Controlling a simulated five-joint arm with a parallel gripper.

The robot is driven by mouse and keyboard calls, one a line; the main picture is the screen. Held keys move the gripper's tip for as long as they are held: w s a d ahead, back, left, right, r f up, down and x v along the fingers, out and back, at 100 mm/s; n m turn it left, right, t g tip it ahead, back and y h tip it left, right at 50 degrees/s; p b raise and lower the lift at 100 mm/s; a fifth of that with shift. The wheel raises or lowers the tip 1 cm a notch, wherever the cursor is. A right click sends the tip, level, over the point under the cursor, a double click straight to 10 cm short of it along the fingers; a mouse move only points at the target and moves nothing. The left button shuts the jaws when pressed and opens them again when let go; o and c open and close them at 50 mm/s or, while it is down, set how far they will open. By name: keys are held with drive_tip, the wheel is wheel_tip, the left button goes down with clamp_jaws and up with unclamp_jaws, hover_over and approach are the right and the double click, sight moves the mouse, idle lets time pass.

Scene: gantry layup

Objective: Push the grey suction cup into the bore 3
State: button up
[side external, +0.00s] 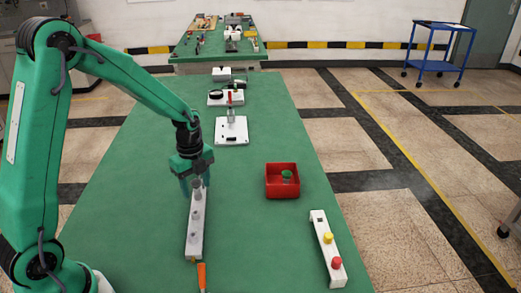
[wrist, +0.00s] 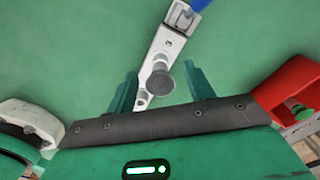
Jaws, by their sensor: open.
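A grey suction cup (wrist: 160,82) with a round, flat top shows between my gripper's fingers in the wrist view. It stands at the near end of a long pale bar (wrist: 163,45). In the side external view the bar (side external: 194,240) lies lengthwise on the green table, with grey upright parts (side external: 197,205) along its top. My gripper (side external: 195,182) points down over the bar's far end. In the wrist view its fingers (wrist: 162,90) are apart on either side of the cup, with gaps visible. The bore numbers cannot be read, and the cup's lower part is hidden.
A red box (side external: 282,193) holding a green cup (side external: 287,177) stands to the right. A pale bar with yellow and red buttons (side external: 328,250) lies at the right edge. An orange-handled tool (side external: 201,275) lies in front. White fixtures (side external: 231,130) stand farther back. Green table between is clear.

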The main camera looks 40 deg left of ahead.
sight(195, 183)
drive_tip(key=shift+r, duration=3.75)
drive_tip(key=shift+s+d+r+n, duration=0.15)
drive_tip(key=shift+r+n, duration=0.15)
drive_tip(key=shift+r, duration=0.1)
drive_tip(key=s+d+r+n+t, duration=0.2)
drive_tip(key=s+r+n, duration=0.3)
drive_tip(key=s+n, duration=0.3)
drive_tip(key=s+d+r+n+t, duration=0.3)
drive_tip(key=s+r+n, duration=0.3)
drive_tip(key=s+n, duration=0.3)
drive_tip(key=shift+d+r+n+t, duration=0.2)
drive_tip(key=shift+d+n+t, duration=0.2)
drive_tip(key=shift+n, duration=0.4)
drive_tip(key=shift+s, duration=0.1)
drive_tip(key=shift+c, duration=0.4)
